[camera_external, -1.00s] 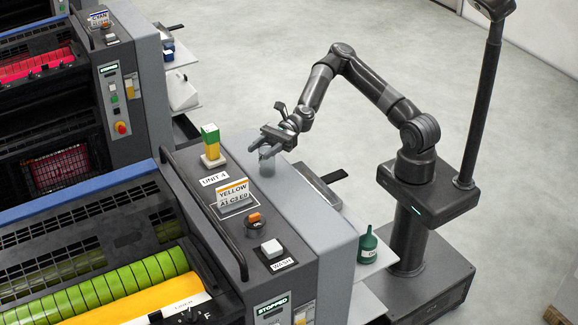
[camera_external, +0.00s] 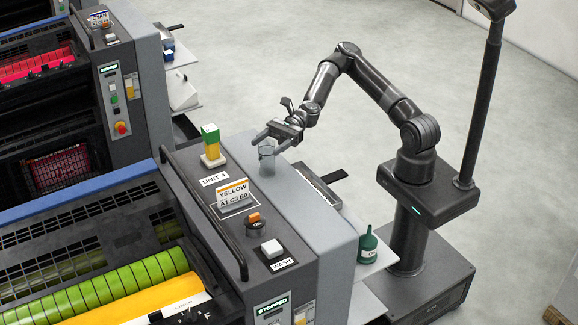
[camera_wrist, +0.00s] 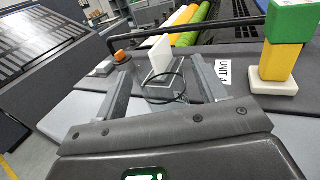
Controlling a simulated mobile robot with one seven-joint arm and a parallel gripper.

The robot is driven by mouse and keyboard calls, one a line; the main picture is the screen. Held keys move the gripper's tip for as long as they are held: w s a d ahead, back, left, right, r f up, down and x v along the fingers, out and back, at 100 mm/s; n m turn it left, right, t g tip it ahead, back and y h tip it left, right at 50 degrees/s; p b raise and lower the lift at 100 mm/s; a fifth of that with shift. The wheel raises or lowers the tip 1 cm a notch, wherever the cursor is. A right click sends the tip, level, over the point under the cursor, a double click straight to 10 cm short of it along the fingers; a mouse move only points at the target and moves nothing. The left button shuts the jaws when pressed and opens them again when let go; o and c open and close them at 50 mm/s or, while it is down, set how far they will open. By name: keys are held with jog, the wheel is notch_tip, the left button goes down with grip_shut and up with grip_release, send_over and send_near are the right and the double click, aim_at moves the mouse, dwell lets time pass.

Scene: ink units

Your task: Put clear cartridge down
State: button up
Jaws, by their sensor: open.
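The clear cartridge (camera_external: 267,163) is a small see-through cylinder. It stands upright on the grey top (camera_external: 300,197) of the yellow unit, behind the UNIT 4 label. In the wrist view the cartridge (camera_wrist: 163,92) is faint, with a dark ring at its rim, ahead of and between my fingers. My gripper (camera_external: 270,138) is open at the cartridge's upper end, on its far right side; it also shows in the wrist view (camera_wrist: 165,82). I cannot tell whether a finger still touches the cartridge.
A green bottle (camera_external: 367,244) stands on the side shelf.

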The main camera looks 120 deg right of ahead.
jog(key=v, duration=0.9)
